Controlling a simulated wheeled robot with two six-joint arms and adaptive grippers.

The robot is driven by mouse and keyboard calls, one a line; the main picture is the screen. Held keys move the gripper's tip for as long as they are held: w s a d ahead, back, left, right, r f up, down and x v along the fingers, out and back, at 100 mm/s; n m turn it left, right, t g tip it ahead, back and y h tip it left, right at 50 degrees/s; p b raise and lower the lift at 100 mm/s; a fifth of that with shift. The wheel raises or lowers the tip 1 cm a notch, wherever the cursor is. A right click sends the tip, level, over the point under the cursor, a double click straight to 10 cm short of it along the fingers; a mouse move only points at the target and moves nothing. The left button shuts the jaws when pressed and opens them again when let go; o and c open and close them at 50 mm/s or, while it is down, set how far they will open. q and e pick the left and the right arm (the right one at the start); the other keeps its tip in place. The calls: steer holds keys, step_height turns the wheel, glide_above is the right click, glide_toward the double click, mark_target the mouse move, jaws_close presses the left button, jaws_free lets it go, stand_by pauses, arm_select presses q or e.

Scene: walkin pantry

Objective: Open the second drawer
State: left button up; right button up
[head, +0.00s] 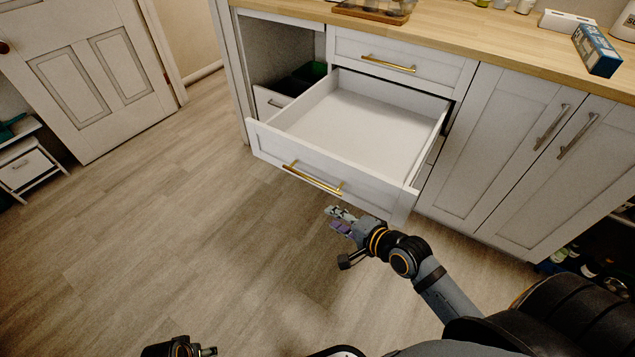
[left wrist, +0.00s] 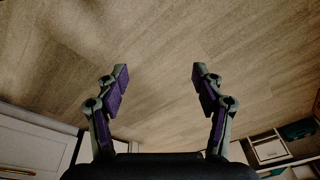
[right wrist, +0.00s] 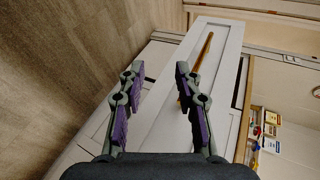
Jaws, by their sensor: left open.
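The second drawer (head: 365,122) of the white cabinet is pulled far out and looks empty. Its front carries a gold bar handle (head: 312,180). My right gripper (head: 338,219) is just below and right of the handle in the head view, with nothing between its fingers. The right wrist view shows its fingers (right wrist: 157,72) spread, with the drawer front (right wrist: 218,60) and the handle (right wrist: 203,58) beyond the right-hand finger, which hides part of the handle. My left gripper (head: 213,351) is low at the bottom edge; its fingers (left wrist: 158,75) are open over bare floor.
The top drawer (head: 400,62) is closed above the open one. An open cubby with a dark bin (head: 308,75) is at the left. Cupboard doors (head: 515,150) are closed at the right. The wooden counter (head: 480,30) holds several items.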

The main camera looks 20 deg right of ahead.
mark_target(322, 186)
arm_select(q)
step_height(322, 186, down, 6)
steer(key=s, duration=0.2)
arm_select(e)
steer(key=w+m+t+b, duration=0.1)
steer(key=w+m, duration=0.1)
steer(key=w+r+m+t+b, duration=0.1)
steer(key=w+m, duration=0.1)
steer(key=w, duration=0.1)
steer(key=w+r+m+t+b, duration=0.1)
steer(key=w+m, duration=0.2)
steer(key=shift+w+d+b, duration=0.15)
steer(key=shift+d+b, duration=0.05)
steer(key=shift+b, duration=0.15)
steer(key=shift+b+x, duration=0.35)
steer(key=shift+x, duration=1.55)
steer(key=shift+w+a+b, duration=0.15)
steer(key=shift+w+b, duration=0.15)
arm_select(q)
steer(key=d+r, duration=0.3)
steer(key=r, duration=0.7)
steer(key=shift+h, duration=0.4)
arm_select(e)
jaws_close()
